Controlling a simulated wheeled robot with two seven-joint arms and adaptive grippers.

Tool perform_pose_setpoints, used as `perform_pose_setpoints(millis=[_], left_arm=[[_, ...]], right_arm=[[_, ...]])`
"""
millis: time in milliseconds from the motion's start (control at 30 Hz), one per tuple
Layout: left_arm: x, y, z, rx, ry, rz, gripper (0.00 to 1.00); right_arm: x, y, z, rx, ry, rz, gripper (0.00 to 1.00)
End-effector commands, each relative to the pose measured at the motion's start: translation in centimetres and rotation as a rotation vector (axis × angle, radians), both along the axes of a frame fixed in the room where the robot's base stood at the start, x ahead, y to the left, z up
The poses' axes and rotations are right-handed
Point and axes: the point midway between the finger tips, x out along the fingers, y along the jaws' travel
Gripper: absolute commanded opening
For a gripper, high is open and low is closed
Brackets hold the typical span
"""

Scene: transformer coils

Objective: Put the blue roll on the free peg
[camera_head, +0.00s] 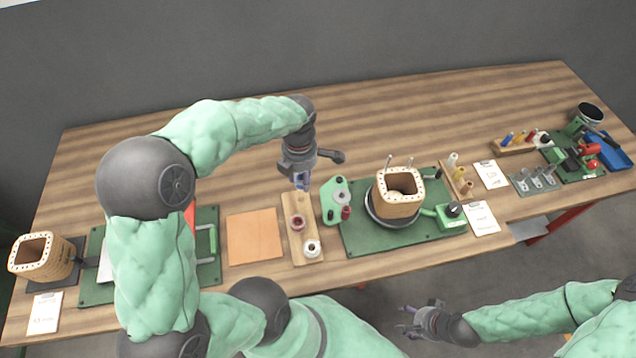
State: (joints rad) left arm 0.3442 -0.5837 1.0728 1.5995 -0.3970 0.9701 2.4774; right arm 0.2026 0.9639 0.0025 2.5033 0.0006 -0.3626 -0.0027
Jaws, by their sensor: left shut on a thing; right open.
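My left gripper (300,180) points down above the back end of a wooden board (306,262). It is shut on a small blue item, apparently the blue roll (302,186), mostly hidden between the fingers. A dark red roll (298,222) and a white roll (312,248) stand on the board, in front of the gripper. I cannot clearly make out which peg is free. My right gripper (408,318) is open and empty in front of the table.
A square wooden coil former (398,196) stands on a green mat (365,242) right of the holder, with thin upright rods nearby. An orange pad (254,237) lies left of the board. More rolls and tools fill the right end. The table's back strip is clear.

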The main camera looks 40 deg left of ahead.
Motion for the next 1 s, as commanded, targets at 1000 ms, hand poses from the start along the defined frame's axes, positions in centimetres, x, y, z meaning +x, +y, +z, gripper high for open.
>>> perform_pose_setpoints(millis=[1000], left_arm=[[-0.2,1.0,-5.9,0.003,0.001,0.022,0.22]], right_arm=[[0.0,0.0,-4.3,0.000,0.000,0.000,0.63]])
